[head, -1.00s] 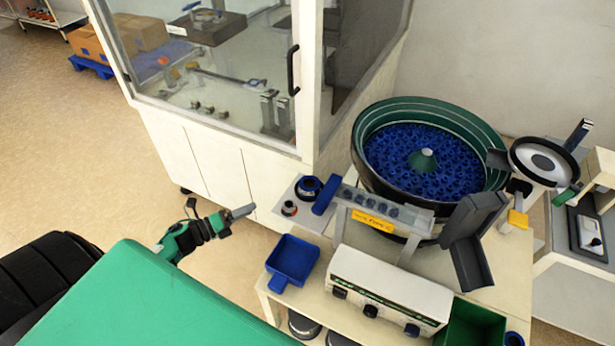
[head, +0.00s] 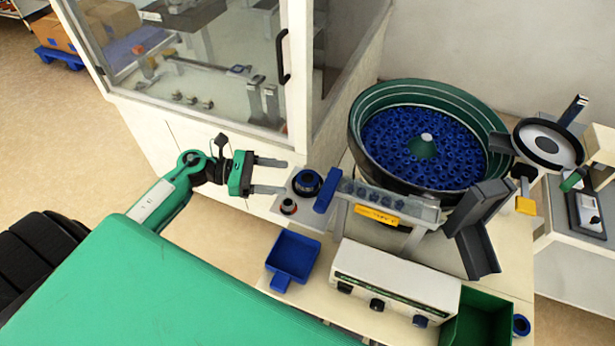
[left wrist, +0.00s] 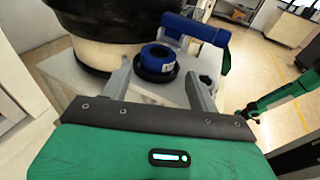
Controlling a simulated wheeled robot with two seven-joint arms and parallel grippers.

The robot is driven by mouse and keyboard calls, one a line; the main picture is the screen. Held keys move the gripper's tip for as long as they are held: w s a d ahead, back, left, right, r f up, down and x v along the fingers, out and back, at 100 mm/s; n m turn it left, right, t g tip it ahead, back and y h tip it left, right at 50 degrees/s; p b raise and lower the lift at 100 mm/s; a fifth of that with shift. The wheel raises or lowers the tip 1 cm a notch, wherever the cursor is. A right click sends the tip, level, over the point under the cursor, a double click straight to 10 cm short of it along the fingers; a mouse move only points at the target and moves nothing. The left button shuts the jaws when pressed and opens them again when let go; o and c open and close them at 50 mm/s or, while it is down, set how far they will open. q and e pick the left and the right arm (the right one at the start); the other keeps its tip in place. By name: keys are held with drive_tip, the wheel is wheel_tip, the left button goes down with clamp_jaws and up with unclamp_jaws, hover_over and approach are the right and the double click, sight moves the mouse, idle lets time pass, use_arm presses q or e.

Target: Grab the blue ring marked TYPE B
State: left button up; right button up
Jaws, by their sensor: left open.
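A blue ring (head: 307,181) sits on a dark round base on the pale plate at the left end of the feeder table. It also shows in the left wrist view (left wrist: 158,57), with a small white label on its side, too small to read. My left gripper (head: 287,176) is open, its two fingers pointing right toward the ring, a little left of it. In the left wrist view the ring stands beyond and between the two fingertips (left wrist: 159,82), not touched.
The green bowl feeder (head: 365,125) is behind right, a blue tray (head: 292,256) in front. A glazed cabinet stands behind.

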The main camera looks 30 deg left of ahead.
sight(303, 178)
use_arm(q)
drive_tip(key=p+x, duration=0.1)
drive_tip(key=x, duration=0.2)
drive_tip(key=p+x, duration=0.1)
drive_tip(key=shift+w+d+r+p, duration=0.25)
drive_tip(key=shift+w+d+p, duration=0.05)
drive_tip(key=shift+d+p, duration=0.05)
drive_tip(key=shift+w+d+f, duration=0.15)
drive_tip(key=shift+d, duration=0.15)
drive_tip(key=shift+c, duration=0.2)
drive_tip(key=c, duration=0.7)
drive_tip(key=shift+c, duration=0.2)
